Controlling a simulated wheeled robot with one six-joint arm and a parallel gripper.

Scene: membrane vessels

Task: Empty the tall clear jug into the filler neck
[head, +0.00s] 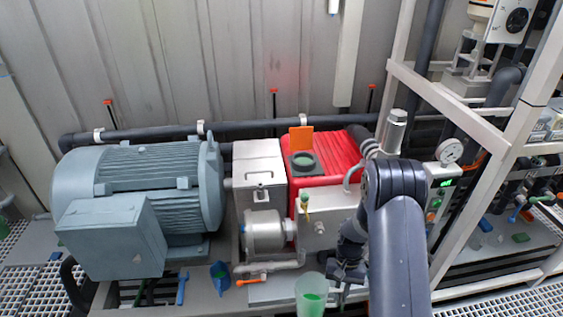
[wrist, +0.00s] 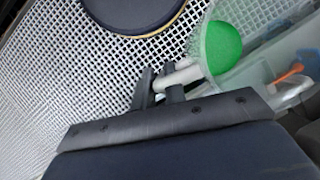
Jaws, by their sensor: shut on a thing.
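The tall clear jug (head: 310,291) is at the bottom centre of the head view, with green liquid inside; its lower part is cut off by the frame edge. In the wrist view the jug (wrist: 211,66) shows from above, with the green liquid and a pale handle (wrist: 182,77). My gripper (wrist: 168,80) is shut on that handle. In the head view my gripper (head: 342,270) is just right of the jug.
A large grey motor (head: 140,200) stands at left. A metal block (head: 265,235) and pipework lie between jug and neck. A blue scoop-like vessel (head: 220,276) and an orange-handled valve (head: 252,281) are left of the jug. A white frame (head: 480,170) and gauge (head: 449,151) stand at right.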

